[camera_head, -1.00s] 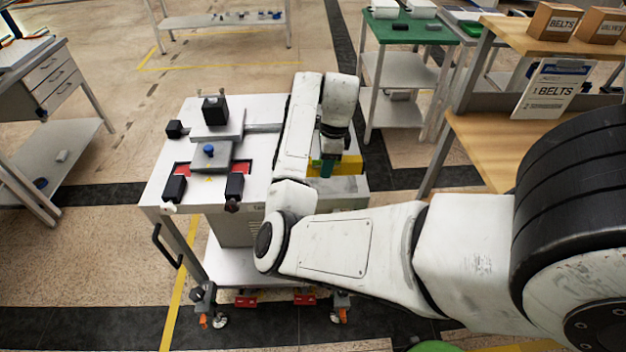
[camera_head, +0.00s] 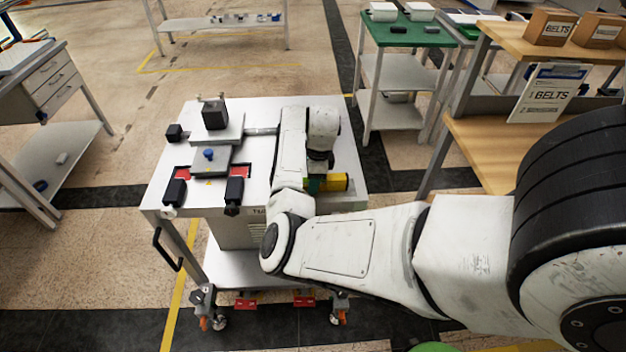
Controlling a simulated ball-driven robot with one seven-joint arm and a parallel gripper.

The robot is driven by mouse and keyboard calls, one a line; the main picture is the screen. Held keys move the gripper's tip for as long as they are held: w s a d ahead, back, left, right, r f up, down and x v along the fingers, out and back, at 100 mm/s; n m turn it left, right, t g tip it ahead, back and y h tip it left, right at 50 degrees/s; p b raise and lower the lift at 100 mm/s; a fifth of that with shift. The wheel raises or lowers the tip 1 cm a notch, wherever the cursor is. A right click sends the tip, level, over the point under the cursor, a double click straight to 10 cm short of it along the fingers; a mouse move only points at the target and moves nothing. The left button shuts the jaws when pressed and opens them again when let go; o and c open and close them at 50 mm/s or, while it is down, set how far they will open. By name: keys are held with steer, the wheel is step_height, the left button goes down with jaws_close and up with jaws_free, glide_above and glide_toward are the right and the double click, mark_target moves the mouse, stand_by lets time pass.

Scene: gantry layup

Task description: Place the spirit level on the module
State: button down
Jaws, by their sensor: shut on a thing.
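A yellow bar, which looks like the spirit level (camera_head: 336,182), is at the right side of the grey cart top. My gripper (camera_head: 314,186) is shut on it near its left end. The wrist above hides the fingertips and part of the bar. I cannot tell whether the bar touches the cart top. To the left, a grey stepped block with a blue knob (camera_head: 208,154) sits between black clamps. It may be the module (camera_head: 212,163), but I cannot be sure.
The cart (camera_head: 265,204) has black clamp blocks (camera_head: 174,192) at its front left and a dark block (camera_head: 214,115) at the back. A metal rod (camera_head: 262,131) runs toward my arm. A wooden bench (camera_head: 480,145) stands to the right.

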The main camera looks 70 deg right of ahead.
steer(key=shift+f, duration=0.15)
steer(key=c, duration=0.7)
jaws_free()
step_height(320, 180, up, 12)
steer(key=s+b, duration=0.1)
steer(key=s+a+f+n, duration=0.3)
steer(key=a+f+n, duration=0.1)
steer(key=a+n, duration=0.6)
steer(key=s+a+f+n, duration=0.4)
steer(key=a+n, duration=0.6)
steer(key=a, duration=0.1)
steer(key=s+a+f+n, duration=0.4)
steer(key=a+f+n, duration=0.1)
steer(key=a+n, duration=0.6)
steer(key=shift+h, duration=0.4)
